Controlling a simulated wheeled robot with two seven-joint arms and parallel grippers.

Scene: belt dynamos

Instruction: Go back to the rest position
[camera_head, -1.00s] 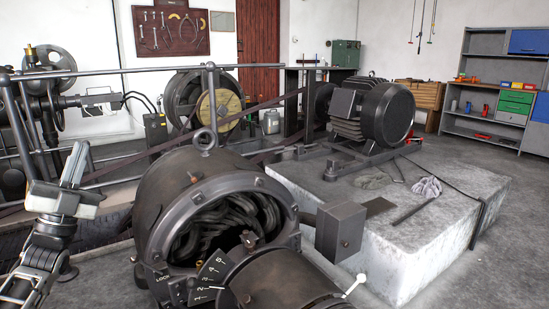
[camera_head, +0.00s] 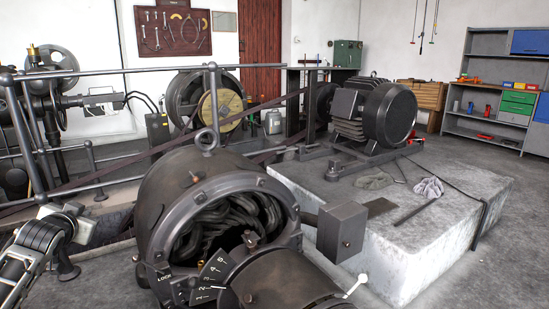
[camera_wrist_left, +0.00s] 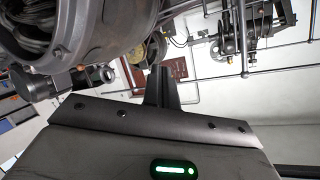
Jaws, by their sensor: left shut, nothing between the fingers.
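My left gripper (camera_head: 75,210) is at the lower left of the head view, left of the large dark dynamo housing (camera_head: 165,205) and apart from it. It is seen foreshortened there. In the left wrist view its fingers (camera_wrist_left: 161,75) are together with nothing between them. The dynamo has an open round mouth with coils inside. A numbered dial (camera_head: 212,272) marked LOCK and a lever with a white knob (camera_head: 362,279) are at its front. My right gripper is not in view.
A metal railing (camera_head: 135,71) runs behind the dynamo and my left arm. A grey box (camera_head: 341,230) sticks out right of the dynamo. A concrete plinth (camera_head: 400,240) carries a motor (camera_head: 388,115).

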